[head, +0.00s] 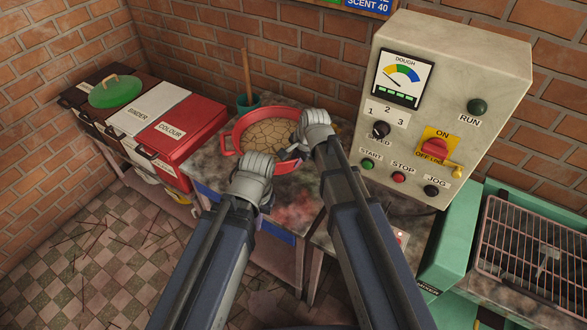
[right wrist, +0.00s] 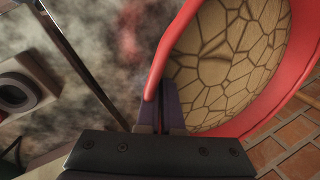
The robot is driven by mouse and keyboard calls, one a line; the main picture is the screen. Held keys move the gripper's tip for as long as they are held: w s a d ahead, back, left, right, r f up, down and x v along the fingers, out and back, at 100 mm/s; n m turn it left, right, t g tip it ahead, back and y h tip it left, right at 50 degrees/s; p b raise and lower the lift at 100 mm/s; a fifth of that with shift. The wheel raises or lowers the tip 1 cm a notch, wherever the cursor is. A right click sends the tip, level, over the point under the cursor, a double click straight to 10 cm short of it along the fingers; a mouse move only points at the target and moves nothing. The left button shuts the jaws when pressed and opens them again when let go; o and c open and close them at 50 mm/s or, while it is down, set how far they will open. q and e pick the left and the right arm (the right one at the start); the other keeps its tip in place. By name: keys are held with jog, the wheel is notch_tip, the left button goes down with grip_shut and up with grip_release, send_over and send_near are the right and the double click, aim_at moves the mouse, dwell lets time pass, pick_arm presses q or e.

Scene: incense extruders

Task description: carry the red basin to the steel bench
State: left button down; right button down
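The red basin (head: 238,128) holds a pale, cracked dough-like mass (head: 268,133) and is over the stained grey worktop (head: 292,203); whether it touches the top is unclear. My right gripper (head: 303,146) is at the basin's right side. In the right wrist view its two dark fingers (right wrist: 160,117) are close together with the red rim (right wrist: 158,75) between them. My left gripper (head: 259,163) is at the basin's near side, its fingers hidden behind the gripper body. I cannot identify a steel bench for certain.
A control box (head: 445,110) stands close right of my right gripper. Behind the basin is a teal pot (head: 248,103) with a wooden stick. A red COLOUR bin (head: 180,135) is at left, and a green frame with a wire rack (head: 535,250) at right.

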jog(key=shift+w+d+r, duration=0.1)
jog(key=shift+w, duration=0.05)
notch_tip(320, 180, down, 6)
jog(key=b, duration=0.6)
jog(key=shift+f, duration=0.2)
notch_tip(320, 180, down, 4)
jog(key=b, duration=0.4)
jog(key=shift+r, duration=0.15)
jog(key=c, duration=1.5)
grip_release()
jog(key=o, duration=0.4)
